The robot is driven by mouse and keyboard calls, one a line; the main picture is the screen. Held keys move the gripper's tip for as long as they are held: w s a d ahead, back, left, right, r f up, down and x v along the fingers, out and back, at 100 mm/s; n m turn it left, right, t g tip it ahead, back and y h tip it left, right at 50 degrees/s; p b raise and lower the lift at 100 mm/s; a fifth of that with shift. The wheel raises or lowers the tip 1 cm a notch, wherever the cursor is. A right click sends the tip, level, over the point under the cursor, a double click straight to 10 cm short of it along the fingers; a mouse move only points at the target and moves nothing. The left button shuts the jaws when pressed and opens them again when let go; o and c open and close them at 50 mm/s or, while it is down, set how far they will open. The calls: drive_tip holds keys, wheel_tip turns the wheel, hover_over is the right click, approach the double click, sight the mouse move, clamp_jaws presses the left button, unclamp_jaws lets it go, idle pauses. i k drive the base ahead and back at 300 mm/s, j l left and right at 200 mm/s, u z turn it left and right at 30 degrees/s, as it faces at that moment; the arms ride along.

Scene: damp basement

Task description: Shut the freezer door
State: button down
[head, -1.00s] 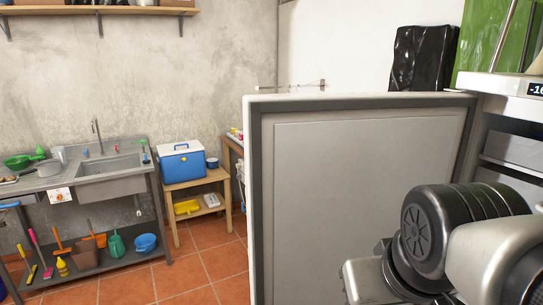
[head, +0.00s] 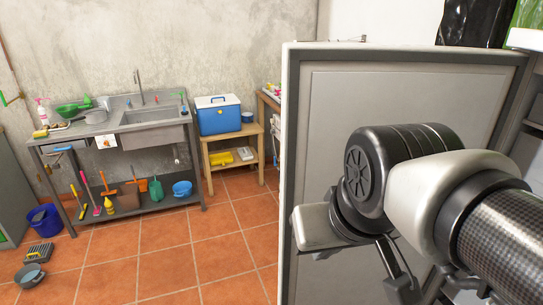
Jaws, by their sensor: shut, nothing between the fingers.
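The freezer door (head: 335,100) stands open in the head view, its grey inner panel with a dark seal border facing me. Its free edge is on the left, and its right side meets the freezer body (head: 533,125), which shows only as a strip at the right edge. My arm reaches in from the lower right, in front of the door's inner face. My gripper (head: 318,230) is shut and empty, near the door's left edge in the picture. My wrist hides most of it, and I cannot tell whether it touches the door.
A steel sink bench (head: 110,135) stands against the back wall, with tools and a blue bowl (head: 182,188) below. A blue cooler (head: 219,115) sits on a wooden stand. A blue bucket (head: 44,220) and a grey pan (head: 30,275) are on the floor.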

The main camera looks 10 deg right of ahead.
sight(330, 90)
drive_tip(key=i+j+u, duration=0.1)
drive_tip(key=j+u, duration=0.2)
drive_tip(key=i+j+u, duration=0.15)
drive_tip(key=j+u, duration=0.15)
drive_tip(key=i+j+u, duration=0.15)
drive_tip(key=j+u, duration=0.15)
drive_tip(key=i+j+u, duration=0.5)
drive_tip(key=i, duration=0.5)
drive_tip(key=i+z, duration=0.1)
drive_tip(key=z, duration=0.35)
drive_tip(key=i+z, duration=0.1)
drive_tip(key=z, duration=0.3)
drive_tip(key=i+j+z, duration=0.1)
drive_tip(key=z, duration=0.35)
drive_tip(key=i+j+z, duration=0.1)
drive_tip(key=z, duration=0.35)
drive_tip(key=i+z, duration=0.1)
drive_tip(key=z, duration=0.35)
drive_tip(key=i+j+z, duration=0.1)
drive_tip(key=z, duration=0.75)
drive_tip(key=i+j+z, duration=0.1)
drive_tip(key=z, duration=0.3)
drive_tip(key=i+j+z, duration=0.15)
drive_tip(key=z, duration=0.2)
drive_tip(key=j+z, duration=0.35)
drive_tip(key=i+j+z, duration=0.15)
drive_tip(key=z, duration=0.2)
